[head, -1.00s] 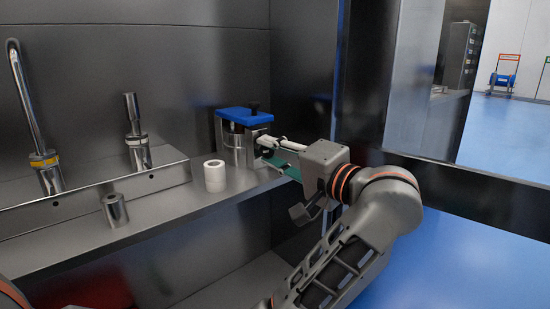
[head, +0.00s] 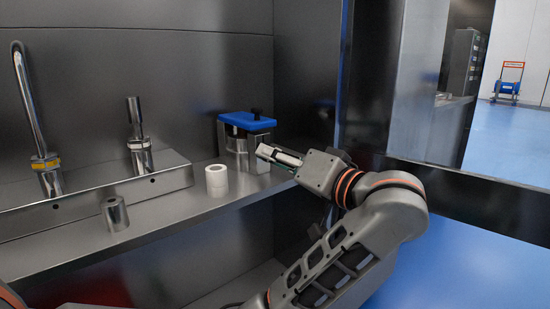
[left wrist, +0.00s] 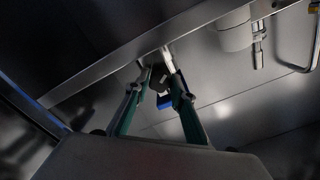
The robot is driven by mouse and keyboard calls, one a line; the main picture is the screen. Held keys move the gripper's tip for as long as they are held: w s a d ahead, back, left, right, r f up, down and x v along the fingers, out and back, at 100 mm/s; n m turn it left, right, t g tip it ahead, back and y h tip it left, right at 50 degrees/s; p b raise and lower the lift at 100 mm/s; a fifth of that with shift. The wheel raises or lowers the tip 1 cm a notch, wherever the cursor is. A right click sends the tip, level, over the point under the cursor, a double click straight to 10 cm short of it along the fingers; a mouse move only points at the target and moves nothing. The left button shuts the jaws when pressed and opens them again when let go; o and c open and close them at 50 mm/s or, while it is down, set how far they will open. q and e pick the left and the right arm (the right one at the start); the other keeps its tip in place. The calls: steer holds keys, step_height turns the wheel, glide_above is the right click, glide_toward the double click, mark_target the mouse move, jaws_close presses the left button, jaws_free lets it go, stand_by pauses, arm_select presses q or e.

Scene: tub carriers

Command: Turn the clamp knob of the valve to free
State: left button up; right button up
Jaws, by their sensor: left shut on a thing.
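The valve (head: 237,146) is a metal body under a blue top plate (head: 247,122), at the right end of the steel shelf. A black knob (head: 256,112) stands upright on the plate. My left gripper (head: 262,153) is at the right front side of the valve, below the plate. In the left wrist view its two fingers (left wrist: 158,72) are closed in on a small dark part (left wrist: 161,74), which looks like the clamp knob and is mostly hidden. A blue piece (left wrist: 166,103) shows there beside the right finger. My right gripper is not in view.
A white cylinder (head: 217,180) stands on the shelf left of the valve, and a steel cylinder (head: 115,214) farther left. A curved tap (head: 28,100) and a steel post (head: 138,138) rise behind. The right wall edge is close to my left arm.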

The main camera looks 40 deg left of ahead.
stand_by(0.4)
arm_select(q)
steer(key=o, duration=1.1)
steer(key=s+d, duration=0.1)
steer(key=d, duration=1.1)
